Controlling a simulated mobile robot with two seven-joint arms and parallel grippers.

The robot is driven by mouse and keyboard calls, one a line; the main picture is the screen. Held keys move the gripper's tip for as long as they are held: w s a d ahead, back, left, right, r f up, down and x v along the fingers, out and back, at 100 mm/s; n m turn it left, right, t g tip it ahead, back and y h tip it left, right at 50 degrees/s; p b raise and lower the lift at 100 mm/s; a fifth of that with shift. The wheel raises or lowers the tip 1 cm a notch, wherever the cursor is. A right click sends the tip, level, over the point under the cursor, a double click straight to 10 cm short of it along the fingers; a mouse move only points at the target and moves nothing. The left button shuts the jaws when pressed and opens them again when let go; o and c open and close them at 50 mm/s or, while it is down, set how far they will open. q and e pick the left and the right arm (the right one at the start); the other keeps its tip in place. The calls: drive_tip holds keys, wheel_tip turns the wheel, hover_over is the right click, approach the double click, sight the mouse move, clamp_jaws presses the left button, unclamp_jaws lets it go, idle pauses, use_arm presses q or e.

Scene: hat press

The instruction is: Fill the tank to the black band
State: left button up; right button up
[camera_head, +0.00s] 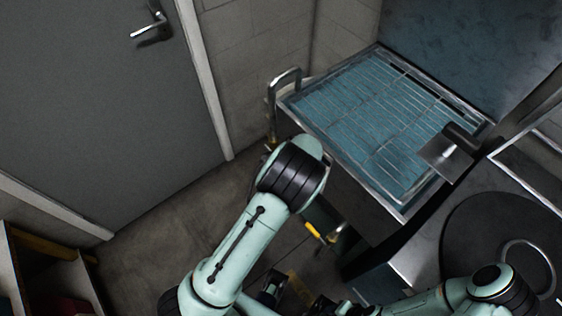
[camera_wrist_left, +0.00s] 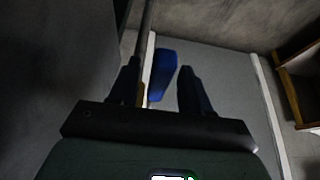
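A metal-rimmed tank (camera_head: 406,212) stands at the upper right in the head view. A wire grid lies across its blue-grey inside; I cannot tell the liquid level, nor make out the black band for certain. A bent metal pipe (camera_head: 287,75) rises at its left corner. In the left wrist view, my left gripper (camera_wrist_left: 160,85) is open, its two dark fingers apart. A blue handle (camera_wrist_left: 162,72) shows between them beside a pipe (camera_wrist_left: 145,30), with no clear contact. My own arm hides this gripper in the head view. My right gripper is only partly visible at the bottom edge, too dark to read.
A yellow-handled part (camera_head: 313,230) sits low below the tank. A grey door (camera_head: 100,90) and brick wall (camera_head: 250,50) are at the left and back. A wooden shelf (camera_head: 45,262) stands at the lower left. Floor (camera_head: 150,240) is clear between door and tank.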

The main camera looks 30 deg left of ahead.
use_arm(q)
drive_tip(key=p+v, duration=0.1)
drive_tip(key=v, duration=1.2)
drive_tip(key=shift+r, duration=0.2)
use_arm(e)
drive_tip(key=shift+w+r, duration=0.2)
drive_tip(key=shift+r, duration=0.5)
use_arm(q)
drive_tip(key=s+f+m+g+h+p, duration=0.1)
drive_tip(key=s+f+m+h, duration=0.15)
drive_tip(key=s+f, duration=0.55)
drive_tip(key=s+f+m+g+h+p, duration=0.1)
drive_tip(key=s+f+m+g, duration=0.3)
drive_tip(key=f, duration=0.7)
drive_tip(key=s+d+f+m+t+h+p, duration=0.1)
drive_tip(key=s+d, duration=0.3)
drive_tip(key=s, duration=0.4)
drive_tip(key=s+d+f+m+t+h+p, duration=0.1)
drive_tip(key=s+d+f+m+h, duration=0.1)
drive_tip(key=s, duration=0.6)
drive_tip(key=shift+s+d+h, duration=0.2)
drive_tip(key=shift+d+h, duration=0.65)
use_arm(e)
drive_tip(key=r, duration=0.1)
drive_tip(key=w+r, duration=0.1)
drive_tip(key=r, duration=0.1)
drive_tip(key=w+r, duration=0.1)
drive_tip(key=shift+r, duration=0.3)
